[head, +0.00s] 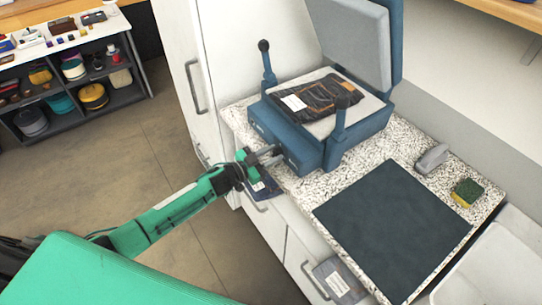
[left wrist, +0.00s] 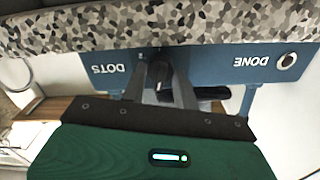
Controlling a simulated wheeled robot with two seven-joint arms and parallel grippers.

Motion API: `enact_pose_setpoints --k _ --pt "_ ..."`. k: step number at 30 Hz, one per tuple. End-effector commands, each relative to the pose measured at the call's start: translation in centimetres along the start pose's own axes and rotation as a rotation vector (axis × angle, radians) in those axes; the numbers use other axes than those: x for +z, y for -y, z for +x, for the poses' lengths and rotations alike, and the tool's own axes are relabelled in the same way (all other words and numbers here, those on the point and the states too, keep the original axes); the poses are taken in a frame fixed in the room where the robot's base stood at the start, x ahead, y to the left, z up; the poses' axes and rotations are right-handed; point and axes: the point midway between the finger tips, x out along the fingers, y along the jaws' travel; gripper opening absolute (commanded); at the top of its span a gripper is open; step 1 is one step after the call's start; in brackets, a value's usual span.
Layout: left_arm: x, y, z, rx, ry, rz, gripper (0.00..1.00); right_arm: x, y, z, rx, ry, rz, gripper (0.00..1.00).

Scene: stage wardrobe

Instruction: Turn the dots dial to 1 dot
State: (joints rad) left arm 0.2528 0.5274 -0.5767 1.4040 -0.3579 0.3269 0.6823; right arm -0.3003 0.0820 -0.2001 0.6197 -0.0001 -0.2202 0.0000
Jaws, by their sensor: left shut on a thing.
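The blue press (head: 300,140) stands on the speckled counter with its grey upper plate (head: 352,40) raised. In the left wrist view, which is upside down, the press front (left wrist: 215,65) carries the words DOTS and DONE. The dots dial (left wrist: 158,72) is a dark knob beside DOTS, mostly hidden between my fingers; its setting cannot be read. My left gripper (head: 272,153) is shut on the dial at the press front; its fingers also show in the left wrist view (left wrist: 162,88). My right gripper is out of view.
On the speckled counter (head: 375,153), a dark mat (head: 393,228), a grey tool (head: 432,158) and a yellow-green sponge (head: 467,192) lie right of the press. White drawers are below. A shelf unit (head: 75,95) stands far left, with open floor (head: 130,150) between.

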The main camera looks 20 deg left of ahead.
Motion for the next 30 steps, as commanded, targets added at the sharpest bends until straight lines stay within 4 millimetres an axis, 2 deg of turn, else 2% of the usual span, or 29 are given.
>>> enact_pose_setpoints --k 18,30 --pt "0.3 -0.2 0.0 0.000 0.000 0.559 0.07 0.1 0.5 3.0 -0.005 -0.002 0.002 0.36" --pt "0.2 -0.3 0.0 0.000 0.001 0.767 0.07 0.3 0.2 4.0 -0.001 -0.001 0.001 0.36"
